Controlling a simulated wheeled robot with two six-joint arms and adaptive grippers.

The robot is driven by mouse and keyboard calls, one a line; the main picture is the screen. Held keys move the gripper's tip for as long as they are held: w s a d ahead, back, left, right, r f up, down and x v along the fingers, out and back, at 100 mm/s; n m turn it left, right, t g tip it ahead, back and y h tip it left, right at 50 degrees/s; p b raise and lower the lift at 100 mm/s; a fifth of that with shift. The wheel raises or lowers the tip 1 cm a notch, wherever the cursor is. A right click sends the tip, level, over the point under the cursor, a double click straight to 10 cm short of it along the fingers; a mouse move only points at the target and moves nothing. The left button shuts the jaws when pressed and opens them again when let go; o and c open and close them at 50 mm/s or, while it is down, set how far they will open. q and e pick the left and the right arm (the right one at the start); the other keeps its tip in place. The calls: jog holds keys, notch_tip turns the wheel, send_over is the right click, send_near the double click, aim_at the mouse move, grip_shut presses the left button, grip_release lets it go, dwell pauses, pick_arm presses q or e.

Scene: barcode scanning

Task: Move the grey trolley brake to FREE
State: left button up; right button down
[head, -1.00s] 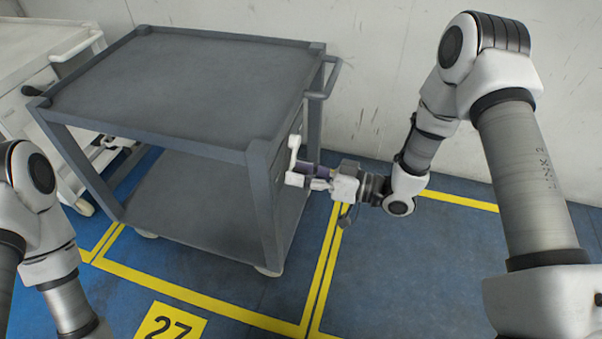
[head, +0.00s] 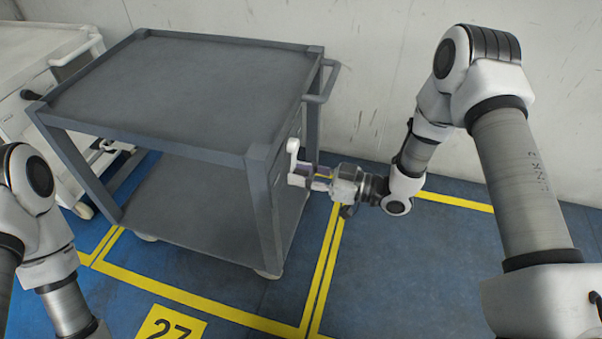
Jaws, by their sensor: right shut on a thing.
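The grey trolley (head: 190,85) stands left of the middle, with a flat top, a lower shelf and a push handle at its right end. My right gripper (head: 298,170) is at the trolley's right end, below the top, beside the near right post. It is shut on what appears to be the brake lever.
A white trolley (head: 40,45) stands behind and left of the grey one, close to it. A pale wall (head: 390,60) runs behind. The floor right of the grey trolley is clear.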

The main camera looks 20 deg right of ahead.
jog(key=shift+w+d+f+n, duration=0.15)
jog(key=shift+w+n, duration=0.1)
jog(key=shift+n, duration=0.65)
jog(key=w+n, duration=0.1)
jog(key=n, duration=0.1)
jog(key=d+n+p, duration=0.1)
jog(key=shift+w+n, duration=0.4)
jog(key=w+n, duration=0.1)
jog(key=n, duration=0.1)
jog(key=w+d+n+p, duration=0.1)
jog(key=n, duration=0.1)
jog(key=d+r+n+p, duration=0.1)
jog(key=n, duration=0.1)
jog(key=shift+w+n, duration=0.3)
jog(key=shift+w, duration=0.1)
jog(key=shift+w+d+r, duration=0.1)
jog(key=shift+r, duration=0.05)
jog(key=c, duration=0.9)
grip_release()
jog(key=v, duration=1.2)
